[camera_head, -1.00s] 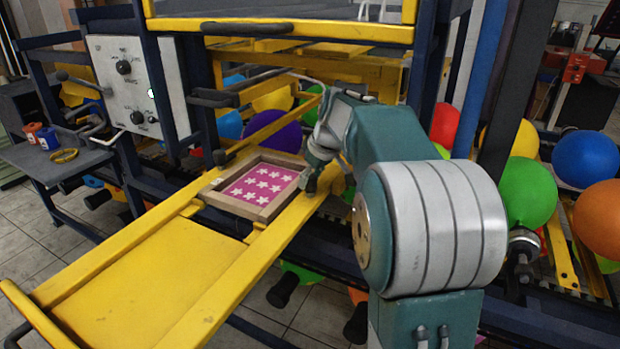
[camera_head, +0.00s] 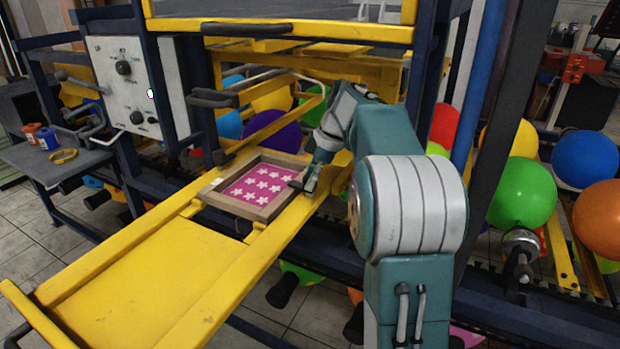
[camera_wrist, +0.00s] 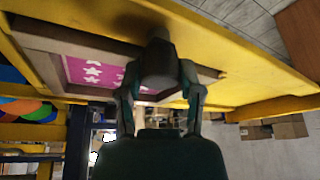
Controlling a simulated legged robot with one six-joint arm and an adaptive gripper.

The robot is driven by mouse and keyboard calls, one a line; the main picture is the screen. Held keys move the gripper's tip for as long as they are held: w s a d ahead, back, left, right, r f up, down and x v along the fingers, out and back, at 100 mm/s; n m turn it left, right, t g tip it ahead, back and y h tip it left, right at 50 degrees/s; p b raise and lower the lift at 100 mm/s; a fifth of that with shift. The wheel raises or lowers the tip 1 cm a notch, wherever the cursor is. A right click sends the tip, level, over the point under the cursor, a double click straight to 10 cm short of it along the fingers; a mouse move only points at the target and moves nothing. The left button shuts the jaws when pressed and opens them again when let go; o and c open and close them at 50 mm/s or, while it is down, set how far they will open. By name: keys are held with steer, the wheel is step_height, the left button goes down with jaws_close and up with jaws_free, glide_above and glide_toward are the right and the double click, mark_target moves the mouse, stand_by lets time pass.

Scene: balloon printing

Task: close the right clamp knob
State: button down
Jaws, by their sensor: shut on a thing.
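The wooden screen frame (camera_head: 235,207) holds a pink panel with white stars (camera_head: 256,186) and sits on the yellow rails. It also shows in the wrist view (camera_wrist: 55,40). My gripper (camera_head: 306,182) is at the right edge of the frame. In the wrist view my gripper (camera_wrist: 160,78) has its two fingers on either side of the dark right clamp knob (camera_wrist: 158,60) and is shut on it. In the head view my gripper largely hides this knob. The left clamp knob (camera_head: 220,157) is at the frame's far left corner.
The yellow platform (camera_head: 165,275) extends toward the front left, with its surface clear. A control panel (camera_head: 125,85) stands at the left. A side table with small jars (camera_head: 47,138) is beside it. Balloons (camera_head: 523,193) crowd the right.

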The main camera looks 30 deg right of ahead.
steer(key=shift+f+n, duration=0.15)
steer(key=shift+n, duration=0.25)
steer(key=shift+c, duration=1.3)
jaws_free()
